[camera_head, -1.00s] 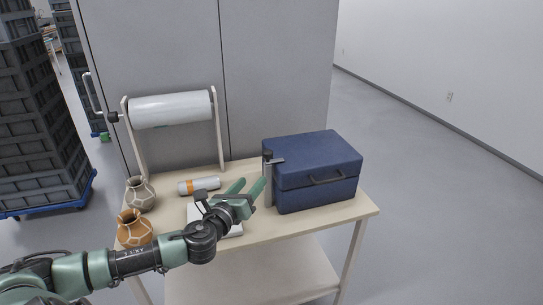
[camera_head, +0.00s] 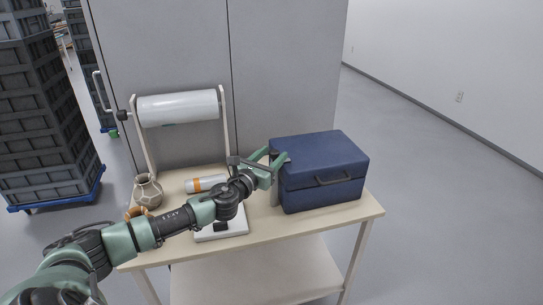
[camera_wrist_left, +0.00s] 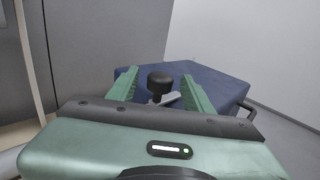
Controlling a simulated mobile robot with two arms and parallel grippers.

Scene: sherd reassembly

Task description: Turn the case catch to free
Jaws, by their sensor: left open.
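The blue case (camera_head: 325,182) stands closed on the right of the table, and its top also shows in the left wrist view (camera_wrist_left: 222,88). The catch is a black knob (camera_wrist_left: 160,80) with a grey lever (camera_wrist_left: 170,98), at the case's left side on a grey post (camera_head: 274,196). My left gripper (camera_head: 274,169) is open at the catch. In the left wrist view the knob stands between the two green fingers, and the lever points towards the right finger. I cannot tell whether a finger touches the lever. My right gripper is out of view.
A roll on a stand (camera_head: 178,108) is at the back left. A white flat item (camera_head: 222,232) lies below the arm.

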